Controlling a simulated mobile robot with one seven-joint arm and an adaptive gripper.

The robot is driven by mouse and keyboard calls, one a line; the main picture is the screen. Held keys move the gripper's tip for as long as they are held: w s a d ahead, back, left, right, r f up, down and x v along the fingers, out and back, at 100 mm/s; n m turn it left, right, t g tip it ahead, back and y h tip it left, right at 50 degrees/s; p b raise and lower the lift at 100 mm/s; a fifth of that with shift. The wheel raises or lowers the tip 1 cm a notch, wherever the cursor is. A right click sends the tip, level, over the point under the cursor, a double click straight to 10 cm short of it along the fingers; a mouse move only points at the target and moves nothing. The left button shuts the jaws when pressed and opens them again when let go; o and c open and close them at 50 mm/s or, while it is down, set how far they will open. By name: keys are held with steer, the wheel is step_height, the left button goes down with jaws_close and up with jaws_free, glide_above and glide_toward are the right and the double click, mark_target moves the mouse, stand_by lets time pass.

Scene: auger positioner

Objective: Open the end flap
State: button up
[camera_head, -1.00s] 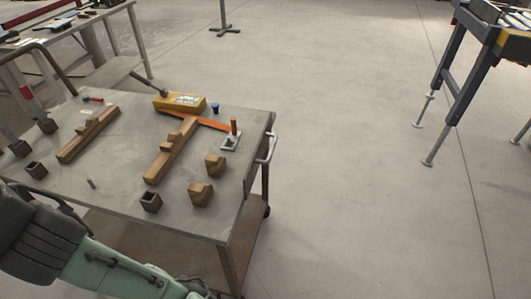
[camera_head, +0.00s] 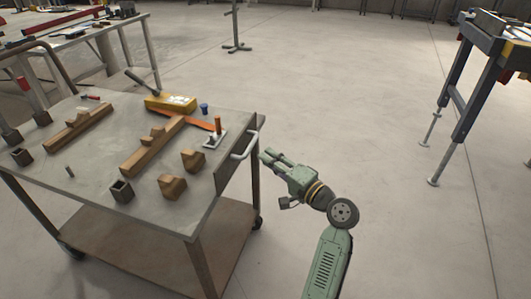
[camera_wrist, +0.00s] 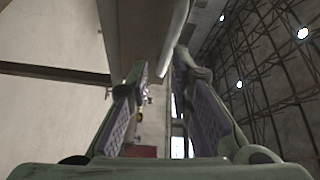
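The end flap (camera_head: 251,124) is a dark panel hanging at the right end of the grey metal cart. It carries a pale curved bar handle (camera_head: 247,146). My gripper (camera_head: 265,156) is just right of the handle, pointing left toward it. In the wrist view my gripper (camera_wrist: 160,72) is open, its two padded fingers apart. A pale rounded bar (camera_wrist: 177,38), which looks like the handle, runs up from near the right fingertip. I cannot tell whether it touches a finger. A broad grey panel (camera_wrist: 135,35) is beside it.
The cart top (camera_head: 85,170) holds wooden blocks, a yellow box (camera_head: 170,103), an orange-handled tool (camera_head: 217,130) and small cups. A workbench (camera_head: 75,38) stands behind left. A roller stand (camera_head: 465,85) is far right. The floor right of the cart is clear.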

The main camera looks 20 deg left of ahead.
mark_target(250, 146)
steer(key=w+a+p, duration=0.1)
steer(key=a, duration=0.1)
steer(key=a+r+m+y, duration=0.1)
steer(key=a, duration=0.1)
steer(key=w+a+y+p, duration=0.1)
steer(key=a, duration=0.1)
steer(key=shift+w+a+r+m+g+p, duration=0.15)
steer(key=shift+w+a+m+g+p, duration=0.15)
steer(key=shift+a+m+g+p, duration=0.1)
stand_by(0.3)
jaws_close()
stand_by(0.5)
